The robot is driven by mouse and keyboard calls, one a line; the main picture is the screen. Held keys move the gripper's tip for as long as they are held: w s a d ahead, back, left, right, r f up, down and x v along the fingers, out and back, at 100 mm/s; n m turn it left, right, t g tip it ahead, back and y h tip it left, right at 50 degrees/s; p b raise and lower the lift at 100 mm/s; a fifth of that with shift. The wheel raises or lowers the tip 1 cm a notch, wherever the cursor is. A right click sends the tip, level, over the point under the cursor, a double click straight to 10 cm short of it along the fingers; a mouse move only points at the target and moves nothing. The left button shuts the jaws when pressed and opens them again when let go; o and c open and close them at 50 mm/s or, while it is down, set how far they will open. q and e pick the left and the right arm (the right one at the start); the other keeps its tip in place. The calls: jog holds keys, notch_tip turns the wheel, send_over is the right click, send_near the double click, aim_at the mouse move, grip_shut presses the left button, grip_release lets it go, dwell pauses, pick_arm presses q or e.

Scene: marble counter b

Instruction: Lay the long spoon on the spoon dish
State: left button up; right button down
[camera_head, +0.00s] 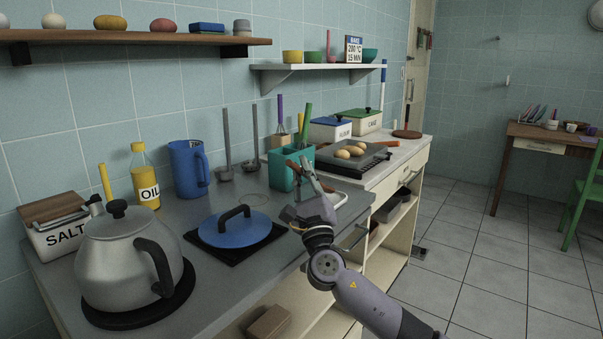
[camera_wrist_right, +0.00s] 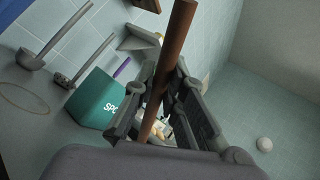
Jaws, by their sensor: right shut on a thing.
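My right gripper (camera_head: 304,172) is above the counter's front edge, in front of the teal box (camera_head: 283,172). In the right wrist view the gripper (camera_wrist_right: 165,105) is shut on a long brown wooden stick (camera_wrist_right: 178,50), which looks like the long spoon's handle. The stick runs out of the top of that view, and its lower end is hidden between the fingers, so I cannot see the bowl. A faint pale oval outline (camera_head: 254,200) lies on the counter left of the gripper, also in the wrist view (camera_wrist_right: 24,98); I cannot tell whether it is the spoon dish. My left gripper is not in view.
A blue lid (camera_head: 236,229) on a dark plate and a kettle (camera_head: 118,260) stand at the front left.

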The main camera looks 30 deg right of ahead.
jog(key=c, duration=1.6)
grip_release()
jog(key=shift+o, duration=0.2)
jog(key=v, duration=1.2)
